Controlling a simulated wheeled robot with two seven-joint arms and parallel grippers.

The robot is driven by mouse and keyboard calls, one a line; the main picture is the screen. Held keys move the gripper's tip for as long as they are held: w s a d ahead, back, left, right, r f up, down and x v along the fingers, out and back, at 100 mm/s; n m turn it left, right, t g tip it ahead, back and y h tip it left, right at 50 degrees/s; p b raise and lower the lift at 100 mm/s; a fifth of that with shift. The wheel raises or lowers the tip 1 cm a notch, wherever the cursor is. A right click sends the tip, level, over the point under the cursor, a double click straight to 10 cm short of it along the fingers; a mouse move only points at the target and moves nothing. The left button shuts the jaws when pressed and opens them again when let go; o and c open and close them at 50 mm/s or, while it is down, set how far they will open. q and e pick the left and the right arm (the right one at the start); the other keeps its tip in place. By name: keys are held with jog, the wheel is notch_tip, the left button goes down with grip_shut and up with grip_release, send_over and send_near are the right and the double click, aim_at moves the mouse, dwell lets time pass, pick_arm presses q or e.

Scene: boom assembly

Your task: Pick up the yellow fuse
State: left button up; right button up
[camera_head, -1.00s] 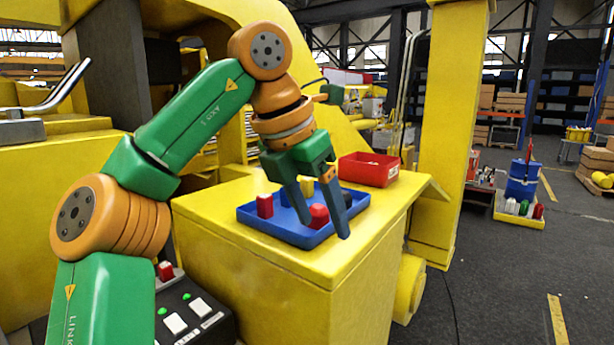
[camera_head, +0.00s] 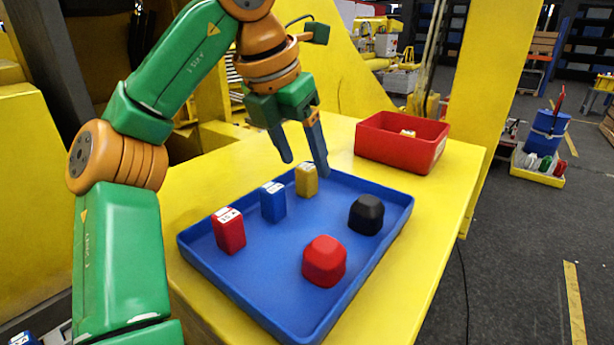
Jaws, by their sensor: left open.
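The yellow fuse (camera_head: 306,181) stands upright in the blue tray (camera_head: 258,292), near its far edge. It has a pale label on top. My left gripper (camera_head: 305,168) is open, fingers pointing down, at the far side of the tray. Its fingertips appear close to the yellow fuse, one overlapping its top edge in the picture; the exact gap is hard to tell. Nothing is between the fingers that I can see. My right gripper is out of view.
In the tray, a blue fuse (camera_head: 273,202) and a red fuse (camera_head: 229,231) stand left of the yellow one. A red knob-like block (camera_head: 324,262) and a black one (camera_head: 366,215) sit to the right. A red bin (camera_head: 402,145) stands behind on the yellow surface (camera_head: 440,240).

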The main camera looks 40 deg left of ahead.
aim_at(307, 167)
pick_arm(q)
jog(key=w+f, duration=0.1)
jog(key=w+a+f, duration=0.1)
jog(key=f, duration=0.1)
jog(key=shift+w+a+f, duration=0.1)
jog(key=shift+w+f, duration=0.15)
jog(key=shift+f, duration=0.05)
jog(key=shift+s+d+r, duration=0.2)
jog(key=shift+s+d, duration=0.15)
jog(key=shift+s, duration=0.05)
jog(key=c, duration=0.8)
grip_shut()
jog(key=shift+a, duration=0.15)
jog(key=shift+w+r, duration=0.1)
